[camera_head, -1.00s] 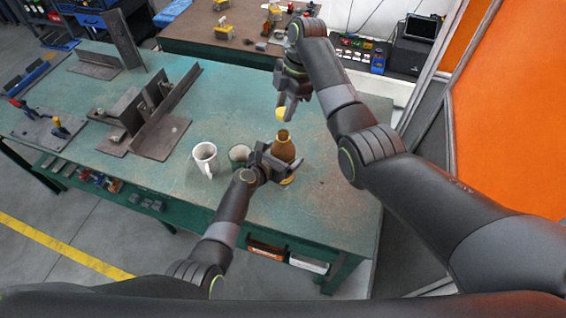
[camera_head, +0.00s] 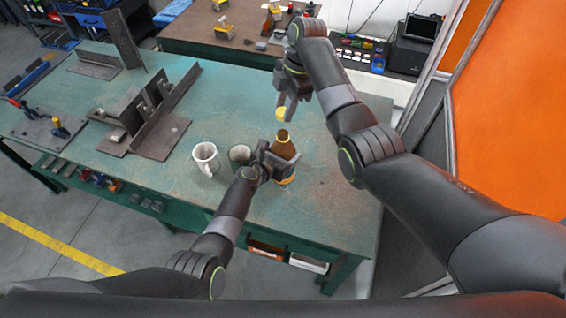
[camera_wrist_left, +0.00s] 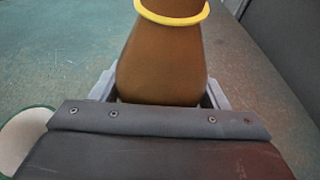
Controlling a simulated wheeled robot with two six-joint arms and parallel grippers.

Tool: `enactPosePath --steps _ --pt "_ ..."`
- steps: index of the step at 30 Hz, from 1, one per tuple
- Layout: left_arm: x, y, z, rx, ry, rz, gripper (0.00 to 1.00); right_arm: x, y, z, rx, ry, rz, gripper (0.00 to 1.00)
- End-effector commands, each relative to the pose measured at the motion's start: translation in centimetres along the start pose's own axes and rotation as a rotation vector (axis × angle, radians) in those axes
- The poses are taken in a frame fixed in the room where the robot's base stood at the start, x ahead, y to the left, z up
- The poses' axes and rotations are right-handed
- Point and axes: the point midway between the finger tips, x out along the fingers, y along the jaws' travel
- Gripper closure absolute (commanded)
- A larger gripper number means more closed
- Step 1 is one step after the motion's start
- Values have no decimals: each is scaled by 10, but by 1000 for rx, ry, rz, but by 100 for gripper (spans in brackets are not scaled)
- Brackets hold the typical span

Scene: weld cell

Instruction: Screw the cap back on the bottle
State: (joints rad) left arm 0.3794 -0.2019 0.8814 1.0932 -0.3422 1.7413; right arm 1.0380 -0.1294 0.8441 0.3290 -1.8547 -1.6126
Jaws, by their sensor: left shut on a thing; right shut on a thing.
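A brown bottle (camera_head: 283,146) stands upright near the right part of the green table, with its neck open at the top. My left gripper (camera_head: 280,163) is shut on the bottle's body from the left. In the left wrist view the bottle (camera_wrist_left: 162,65) fills the space between the fingers, and a yellow ring circles its neck. My right gripper (camera_head: 284,104) points down above the bottle and is shut on the yellow cap (camera_head: 281,113). The cap is a little above the bottle's mouth and apart from it.
A white mug (camera_head: 206,158) and a green mug (camera_head: 239,154) stand left of the bottle, the green one close to my left gripper. Metal angle fixtures (camera_head: 150,110) stand further left on the table (camera_head: 245,85). The table right of the bottle is clear.

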Motion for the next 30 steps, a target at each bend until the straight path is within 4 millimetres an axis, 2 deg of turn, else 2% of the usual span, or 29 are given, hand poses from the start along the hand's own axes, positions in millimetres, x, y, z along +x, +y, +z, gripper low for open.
enactPosePath --steps 1,3,5,16,30 --pt "0 0 0 0 0 0 65 0 0 0 0 0 0 88" --pt "0 0 0 0 0 0 73 0 0 0 0 0 0 88" --pt "0 0 0 0 0 0 73 1 0 0 0 0 -1 88" --pt "0 0 0 0 0 0 73 46 0 12 1 0 -2 88" --pt "0 0 0 0 0 0 73 48 0 13 0 0 0 88"
